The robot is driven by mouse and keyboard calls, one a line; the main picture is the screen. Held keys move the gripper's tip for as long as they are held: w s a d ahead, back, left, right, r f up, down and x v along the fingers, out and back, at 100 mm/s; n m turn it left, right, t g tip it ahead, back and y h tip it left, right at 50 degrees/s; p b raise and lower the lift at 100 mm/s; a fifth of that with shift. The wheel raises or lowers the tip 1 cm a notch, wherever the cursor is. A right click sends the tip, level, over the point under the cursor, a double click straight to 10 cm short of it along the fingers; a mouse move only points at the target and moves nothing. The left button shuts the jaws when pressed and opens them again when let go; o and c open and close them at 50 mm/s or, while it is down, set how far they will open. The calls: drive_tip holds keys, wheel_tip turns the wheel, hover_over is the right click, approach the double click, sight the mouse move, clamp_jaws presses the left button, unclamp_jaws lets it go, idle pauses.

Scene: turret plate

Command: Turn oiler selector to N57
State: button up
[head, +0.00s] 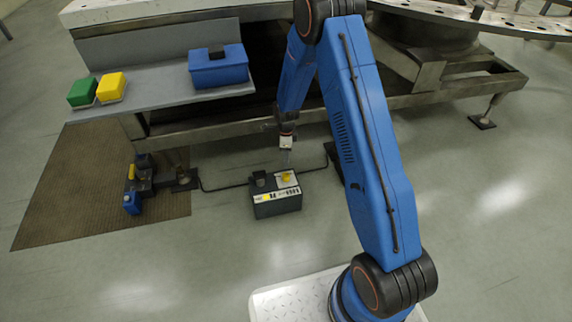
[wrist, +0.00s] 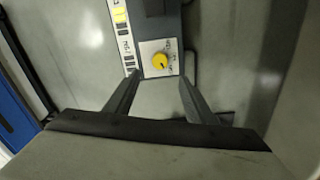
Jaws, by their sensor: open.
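The oiler is a dark box (head: 278,206) on the floor with a labelled white strip along its front top edge. Its selector is a round yellow knob (head: 287,176) on a white plate; the knob also shows in the wrist view (wrist: 159,61). Marks surround the knob, but they are too small to read, so its setting cannot be told. My gripper (head: 287,150) hangs just above and behind the knob. In the wrist view my gripper (wrist: 158,85) has its two dark fingers spread, with nothing between them. The knob lies beyond the fingertips, between their lines.
A blue toolbox (head: 218,68), a yellow box (head: 111,86) and a green box (head: 83,92) stand on a grey shelf (head: 150,92). A blue and yellow device (head: 134,186) stands on a brown mat (head: 60,200). A dark hose (head: 225,187) reaches the oiler. Floor in front is clear.

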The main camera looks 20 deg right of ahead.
drive_tip(key=shift+r, duration=2.25)
drive_tip(key=s+d+r+n+t, duration=0.15)
drive_tip(key=s+r+n, duration=0.45)
drive_tip(key=r, duration=0.9)
drive_tip(key=s+d+r+n+t, duration=0.1)
drive_tip(key=s+d+r+n, duration=0.15)
drive_tip(key=s+r, duration=0.9)
drive_tip(key=s+d+r+n+t, duration=0.1)
drive_tip(key=s+r+n, duration=0.5)
drive_tip(key=s, duration=0.7)
drive_tip(key=s+d+r+n+t, duration=0.1)
drive_tip(key=s+r+n, duration=0.5)
drive_tip(key=s, duration=0.7)
drive_tip(key=shift+d+r+n, duration=0.35)
drive_tip(key=shift+r, duration=0.3)
